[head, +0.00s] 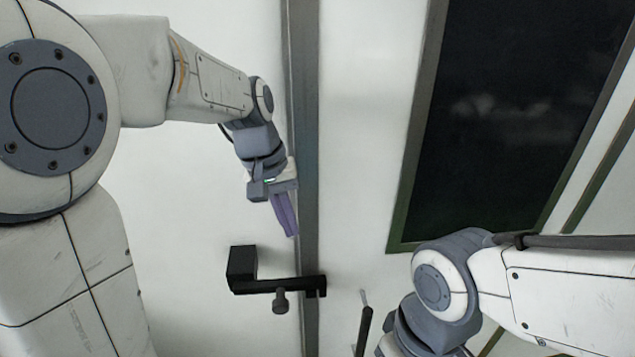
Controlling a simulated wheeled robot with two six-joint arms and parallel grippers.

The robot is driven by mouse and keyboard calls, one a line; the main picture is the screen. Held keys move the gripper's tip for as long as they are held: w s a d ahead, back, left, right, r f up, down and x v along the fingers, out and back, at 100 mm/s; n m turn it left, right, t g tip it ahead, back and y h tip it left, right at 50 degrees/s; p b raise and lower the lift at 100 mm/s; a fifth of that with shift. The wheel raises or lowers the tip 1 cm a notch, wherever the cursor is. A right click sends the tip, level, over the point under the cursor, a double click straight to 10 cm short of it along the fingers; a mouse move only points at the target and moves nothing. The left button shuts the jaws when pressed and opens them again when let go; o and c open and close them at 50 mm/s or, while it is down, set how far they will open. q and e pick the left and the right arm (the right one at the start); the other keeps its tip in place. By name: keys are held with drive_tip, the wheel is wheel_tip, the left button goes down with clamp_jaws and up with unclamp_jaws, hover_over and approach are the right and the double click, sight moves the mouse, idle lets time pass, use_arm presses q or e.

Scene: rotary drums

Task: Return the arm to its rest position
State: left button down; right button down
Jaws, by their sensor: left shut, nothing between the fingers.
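My left arm (215,85) comes in from the left and bends down at its wrist. My left gripper (290,230) points downward with its purple fingers shut and nothing between them. It hangs in front of the grey vertical strip, just above a black handle-like bracket (270,285) in the picture, with a visible gap between them. My right arm (550,290) comes in from the right. Its wrist runs off the bottom edge, so the right gripper is not seen.
A grey vertical strip (305,130) runs down the white surface (365,130). A large dark panel (520,120) in a grey-green frame fills the upper right. A thin black rod (363,330) shows at the bottom, left of my right wrist. White surface between strip and panel is clear.

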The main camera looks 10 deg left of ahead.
use_arm(q)
drive_tip(key=s+d+f+m+b, duration=0.4)
drive_tip(key=s+f, duration=0.3)
drive_tip(key=s, duration=0.3)
drive_tip(key=s+d+f+m+y+b, duration=0.1)
drive_tip(key=s+d+f+m+b, duration=0.3)
drive_tip(key=s, duration=0.6)
wheel_tip(320, 180, down, 4)
drive_tip(key=d+m, duration=0.2)
drive_tip(key=m, duration=0.1)
drive_tip(key=shift+g, duration=0.4)
